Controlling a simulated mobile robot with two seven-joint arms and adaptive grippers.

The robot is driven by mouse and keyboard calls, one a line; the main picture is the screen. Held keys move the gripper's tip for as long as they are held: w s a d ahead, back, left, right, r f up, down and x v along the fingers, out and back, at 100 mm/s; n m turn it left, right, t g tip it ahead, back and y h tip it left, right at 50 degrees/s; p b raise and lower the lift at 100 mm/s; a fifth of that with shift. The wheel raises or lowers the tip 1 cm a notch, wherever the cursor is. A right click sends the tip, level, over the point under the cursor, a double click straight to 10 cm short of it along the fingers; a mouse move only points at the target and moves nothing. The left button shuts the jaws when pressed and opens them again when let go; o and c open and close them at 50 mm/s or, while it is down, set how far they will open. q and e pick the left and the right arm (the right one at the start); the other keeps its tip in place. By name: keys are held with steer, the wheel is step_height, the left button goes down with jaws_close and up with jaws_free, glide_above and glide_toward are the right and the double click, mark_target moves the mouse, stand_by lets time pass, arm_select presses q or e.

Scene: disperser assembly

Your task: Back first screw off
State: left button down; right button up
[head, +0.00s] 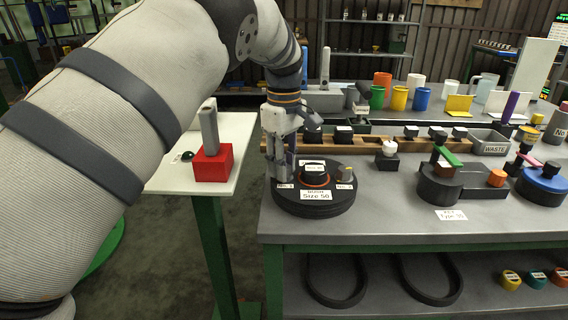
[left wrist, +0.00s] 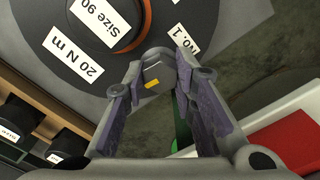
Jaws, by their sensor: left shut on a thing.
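The round dark disperser base (head: 318,207) stands at the table's left front, with a black centre cap (head: 316,172) in an orange ring. Its labels read "20 N m" and "Size 90" in the left wrist view (left wrist: 97,20). A grey screw (left wrist: 158,76) with a yellow mark sits at the base's edge beside the "No. 1" label. My left gripper (left wrist: 160,62) points down at it, its fingers shut on the screw. In the head view the left gripper (head: 283,172) hides most of that screw. A second grey screw (head: 346,176) stands on the base's right side. My right gripper is not in view.
A red block (head: 213,164) with a grey upright handle stands on a white side table (head: 165,180). A wooden rack (head: 375,146) with black pieces runs behind the base. A grey waste bin (head: 490,141) and other assemblies stand right. The table front is clear.

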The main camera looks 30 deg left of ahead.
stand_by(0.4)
arm_select(q)
steer(key=c, duration=1.6)
jaws_free()
step_height(320, 180, up, 12)
